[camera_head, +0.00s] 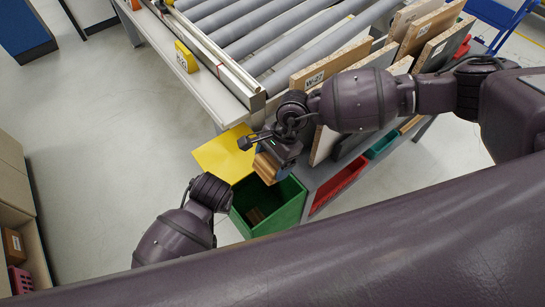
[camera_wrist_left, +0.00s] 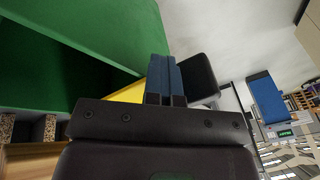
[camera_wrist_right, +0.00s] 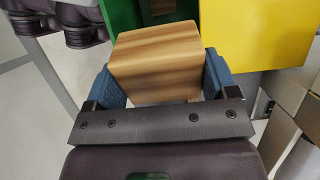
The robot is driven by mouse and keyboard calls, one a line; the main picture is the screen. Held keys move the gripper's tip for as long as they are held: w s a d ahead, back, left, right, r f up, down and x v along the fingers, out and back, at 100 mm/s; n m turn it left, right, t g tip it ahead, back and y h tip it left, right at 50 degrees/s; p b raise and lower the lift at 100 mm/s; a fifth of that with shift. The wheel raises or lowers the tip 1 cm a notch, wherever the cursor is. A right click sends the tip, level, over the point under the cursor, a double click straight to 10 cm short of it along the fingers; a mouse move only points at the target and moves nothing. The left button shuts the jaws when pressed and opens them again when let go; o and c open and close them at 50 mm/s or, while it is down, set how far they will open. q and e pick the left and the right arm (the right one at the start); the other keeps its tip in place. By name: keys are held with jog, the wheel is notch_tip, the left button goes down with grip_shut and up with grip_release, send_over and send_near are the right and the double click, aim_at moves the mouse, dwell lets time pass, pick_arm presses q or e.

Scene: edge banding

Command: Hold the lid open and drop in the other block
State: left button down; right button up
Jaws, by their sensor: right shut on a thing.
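A green bin (camera_head: 285,203) stands on the floor with its yellow lid (camera_head: 222,155) swung open; a wooden block (camera_head: 255,215) lies inside. My right gripper (camera_wrist_right: 163,82) is shut on another wooden block (camera_wrist_right: 157,62), which also shows in the head view (camera_head: 268,168), over the bin's opening. In the right wrist view the lid (camera_wrist_right: 262,35) is beside the held block. In the left wrist view my left gripper (camera_wrist_left: 164,75) has its blue fingers together, close to the green bin wall (camera_wrist_left: 60,30), with a sliver of yellow lid behind them. Its fingers are hidden in the head view.
A roller conveyor (camera_head: 270,40) and upright labelled boards (camera_head: 335,65) stand above and right of the bin. Red (camera_head: 338,187) and teal (camera_head: 382,145) bins sit under the boards. Cardboard boxes (camera_head: 15,185) are at the far left. The floor between is clear.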

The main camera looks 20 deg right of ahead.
jog(key=o, duration=0.9)
dwell(0.5)
notch_tip(320, 180, up, 12)
jog(key=shift+f, duration=0.1)
dwell(1.1)
